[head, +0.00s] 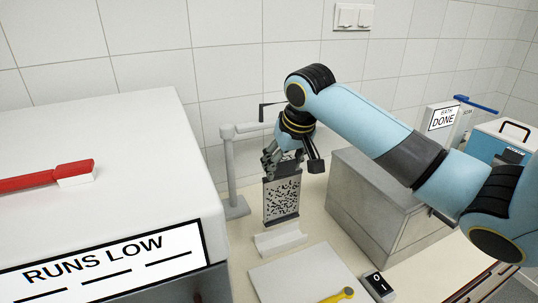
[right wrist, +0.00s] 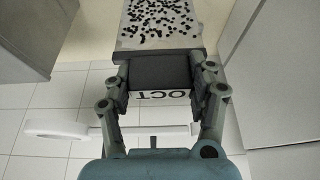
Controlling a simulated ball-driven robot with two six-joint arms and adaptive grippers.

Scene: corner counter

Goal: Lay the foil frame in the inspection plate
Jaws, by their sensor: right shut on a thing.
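The foil frame (head: 282,203) is a dark-edged upright panel with a pale face covered in black specks. My right gripper (head: 281,170) is shut on its upper end and holds it hanging down. In the right wrist view the frame (right wrist: 160,28) stretches away from the gripper (right wrist: 163,75), with an upside-down "OCT" label at the gripped end. Below the frame is a small white cradle (head: 279,241); I cannot tell whether they touch. A flat white plate (head: 300,276), perhaps the inspection plate, lies nearer on the counter. My left gripper is not in view.
A grey post (head: 229,170) stands behind. A grey metal box (head: 375,215) is right. A black switch (head: 378,285) and yellow-handled tool (head: 338,296) are near the plate.

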